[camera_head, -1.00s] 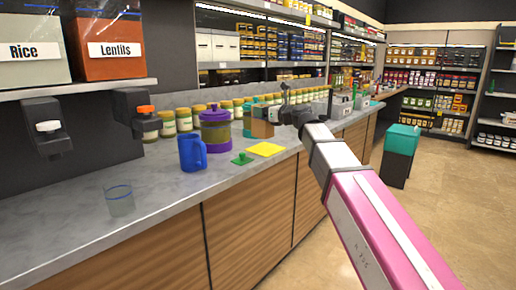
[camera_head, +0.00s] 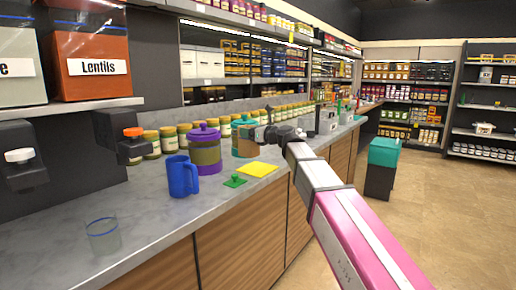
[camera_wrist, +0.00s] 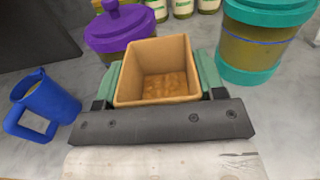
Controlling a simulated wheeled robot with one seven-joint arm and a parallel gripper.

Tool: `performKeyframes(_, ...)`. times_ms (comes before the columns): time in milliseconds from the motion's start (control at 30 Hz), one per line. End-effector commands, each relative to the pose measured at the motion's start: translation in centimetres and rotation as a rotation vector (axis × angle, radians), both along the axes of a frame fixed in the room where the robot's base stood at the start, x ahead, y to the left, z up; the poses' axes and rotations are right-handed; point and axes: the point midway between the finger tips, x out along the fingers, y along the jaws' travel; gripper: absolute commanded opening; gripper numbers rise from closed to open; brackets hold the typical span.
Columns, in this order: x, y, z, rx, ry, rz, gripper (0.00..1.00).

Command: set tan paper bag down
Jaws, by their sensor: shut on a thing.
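The tan paper bag (camera_wrist: 157,88) is open at the top, with brown contents inside, in the middle of the wrist view. My gripper (camera_wrist: 160,76) is shut on it, with a green finger against each side. The bag looks upright. In the head view my gripper (camera_head: 266,135) is over the counter, by the teal-lidded jar (camera_head: 245,122). The bag is small and hard to separate from that jar there. The bag's underside is hidden, so I cannot tell whether it touches the counter.
A purple-lidded jar (camera_head: 205,150) and a blue mug (camera_head: 182,177) stand left of the bag. A yellow square (camera_head: 258,170) and a green lidlike piece (camera_head: 234,181) lie in front. A glass (camera_head: 103,236) stands near left. Small jars line the back. The front counter strip is mostly clear.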

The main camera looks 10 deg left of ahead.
Motion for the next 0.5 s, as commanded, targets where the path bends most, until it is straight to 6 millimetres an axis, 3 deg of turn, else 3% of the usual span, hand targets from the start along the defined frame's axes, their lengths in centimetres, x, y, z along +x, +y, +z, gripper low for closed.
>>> performKeyframes(200,3.5,-1.8,-2.3,-0.001,0.0,-0.001,0.37)
performKeyframes(500,4.6,-2.6,-3.6,-0.001,0.0,0.001,0.37)
